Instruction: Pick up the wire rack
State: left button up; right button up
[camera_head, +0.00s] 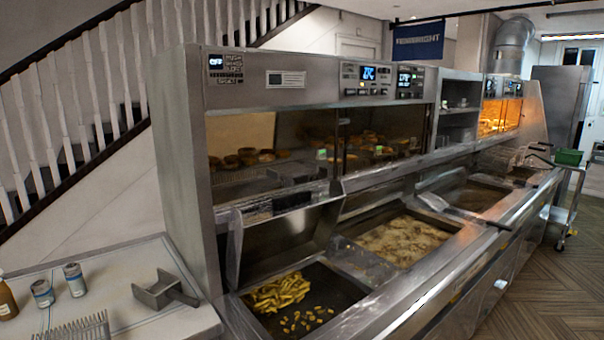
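A wire rack (78,327) with a row of thin upright metal wires stands on the white counter at the bottom left. The lower frame edge cuts off its near part. Neither of my grippers is in view, so nothing shows of their state or of their distance from the rack.
A metal scoop (163,289), two small jars (74,280) (42,293) and a brown bottle (6,299) share the white counter (110,265). The steel frying range (262,95) stands to the right, with chips (279,292) in its near bay. Wooden floor (545,290) lies clear at right.

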aim_at(287, 172)
jog(key=i+l, duration=0.1)
jog(key=l, duration=0.25)
jog(key=i+l, duration=0.1)
jog(key=l, duration=0.25)
jog(key=i+l, duration=0.1)
jog(key=l, duration=0.25)
jog(key=i+l, duration=0.2)
jog(key=l, duration=0.15)
jog(key=i+l, duration=0.4)
jog(key=l, duration=0.25)
jog(key=j+u, duration=0.05)
